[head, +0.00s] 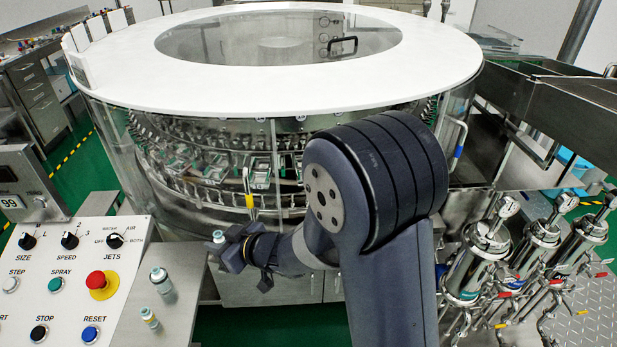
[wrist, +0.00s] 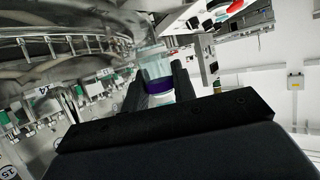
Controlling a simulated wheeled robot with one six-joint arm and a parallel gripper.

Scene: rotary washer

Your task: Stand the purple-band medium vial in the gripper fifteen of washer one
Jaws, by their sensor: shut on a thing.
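My gripper (wrist: 157,88) is shut on the purple-band vial (wrist: 158,70), its two dark fingers on either side of the purple band. The vial's clear part points away from my wrist in the wrist view. In the head view my gripper (head: 226,250) is in front of the washer's lower left side, and the top of the vial (head: 218,236) shows at its tip. Washer one (head: 95,85) is the large round machine with a white ring lid. Its ring of small grippers (head: 260,168) shows behind the clear wall.
Two other vials, one teal-topped (head: 160,279) and one with a yellowish band (head: 149,317), stand on a steel ledge left of my gripper. A control panel (head: 75,275) with knobs and buttons is at the lower left. Steel filter housings (head: 470,265) stand at the right.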

